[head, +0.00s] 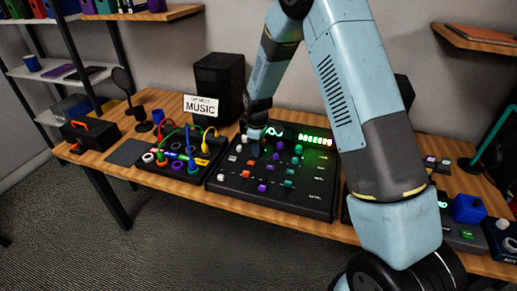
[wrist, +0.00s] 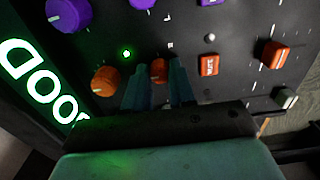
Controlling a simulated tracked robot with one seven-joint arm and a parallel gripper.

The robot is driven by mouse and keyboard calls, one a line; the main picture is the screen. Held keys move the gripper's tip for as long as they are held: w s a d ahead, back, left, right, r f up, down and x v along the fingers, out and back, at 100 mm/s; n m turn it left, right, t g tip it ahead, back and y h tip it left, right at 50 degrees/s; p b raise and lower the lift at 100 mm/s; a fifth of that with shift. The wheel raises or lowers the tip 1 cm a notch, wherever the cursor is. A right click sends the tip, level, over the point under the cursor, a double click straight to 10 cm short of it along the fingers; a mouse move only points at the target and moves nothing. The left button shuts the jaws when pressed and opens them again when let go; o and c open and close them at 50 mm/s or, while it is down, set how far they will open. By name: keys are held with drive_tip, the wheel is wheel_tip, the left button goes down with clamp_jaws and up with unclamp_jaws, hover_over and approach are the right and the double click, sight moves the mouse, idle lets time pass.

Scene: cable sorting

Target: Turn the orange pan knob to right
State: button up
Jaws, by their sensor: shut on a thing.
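A black mixer panel (head: 300,203) with purple, teal and orange controls lies on the wooden table; its surface fills much of the wrist view (wrist: 225,35). My gripper (head: 254,152) reaches down onto its upper left part. In the wrist view, my gripper's two fingers (wrist: 159,85) are on either side of a round orange knob (wrist: 158,69) and shut on it. The fingers hide part of this knob. In the head view my gripper covers it. Its pointer mark is hard to make out.
Another orange knob (wrist: 104,80) is close left of the fingers, with orange slider caps (wrist: 209,65) to the right. A purple knob (wrist: 68,13) is farther left. A patch box with coloured cables (head: 186,158) and a black speaker (head: 218,83) stand nearby.

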clamp_jaws()
drive_tip(key=shift+d, duration=0.25)
drive_tip(key=shift+a, duration=0.2)
